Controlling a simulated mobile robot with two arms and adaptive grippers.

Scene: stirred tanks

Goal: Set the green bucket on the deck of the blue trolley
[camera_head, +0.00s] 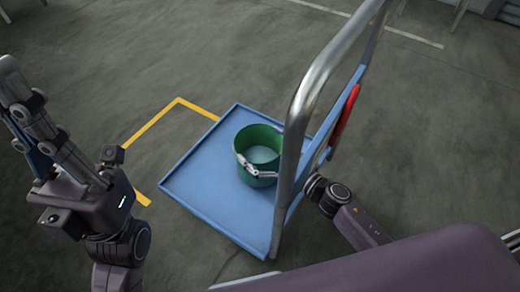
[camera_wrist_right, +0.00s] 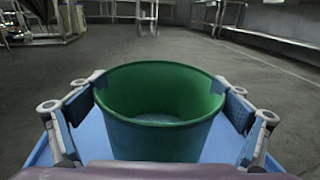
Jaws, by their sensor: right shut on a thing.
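The green bucket (camera_head: 262,143) is upright over the blue trolley's deck (camera_head: 210,175), inside its edges and near the handle side. I cannot tell whether its base touches the deck. My right gripper (camera_head: 252,170) is shut on the bucket. In the right wrist view the bucket (camera_wrist_right: 158,130) sits between the finger pads of my right gripper (camera_wrist_right: 160,95), and its inside looks empty. The trolley's handle hides part of my right gripper and arm in the head view. My left gripper (camera_head: 28,118) is at the far left, away from the trolley, with no object visible in it.
The trolley's grey tubular handle (camera_head: 297,120) rises between the bucket and my right arm, with a red part (camera_head: 345,115) on its blue panel. A yellow floor line (camera_head: 150,122) runs beside the deck. The deck left of the bucket is bare, and the floor beyond is clear.

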